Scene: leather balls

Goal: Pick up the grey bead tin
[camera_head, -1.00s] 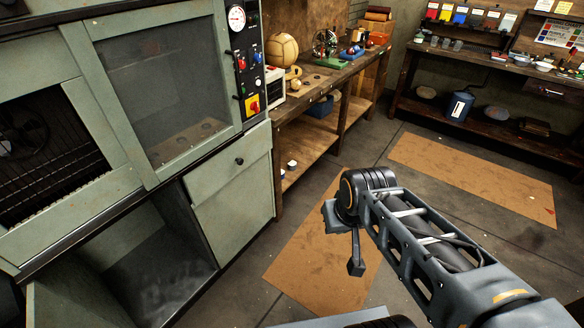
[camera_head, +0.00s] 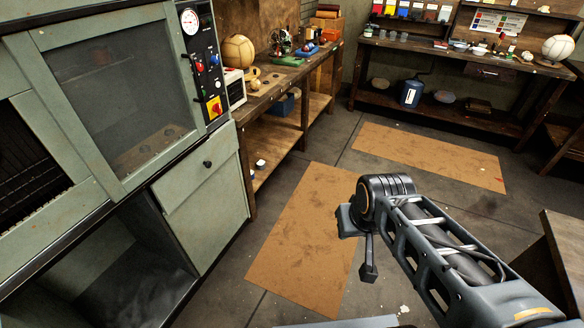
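I cannot make out a grey bead tin for certain in this view. Small items stand on the back bench (camera_head: 455,50), but they are too small to tell apart. My gripper (camera_head: 358,245) hangs over the floor in the middle right, at the end of my arm. It is seen from behind and above, with one dark finger-like part pointing down. Nothing shows in it, and its opening is hidden. It is far from both benches.
A green cabinet (camera_head: 195,190) with an open lower compartment stands at left. A side bench (camera_head: 290,80) holds a leather ball (camera_head: 237,50). Another ball (camera_head: 558,47) is at back right. Brown mats (camera_head: 305,240) lie on clear floor. A wooden table edge (camera_head: 545,255) is at right.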

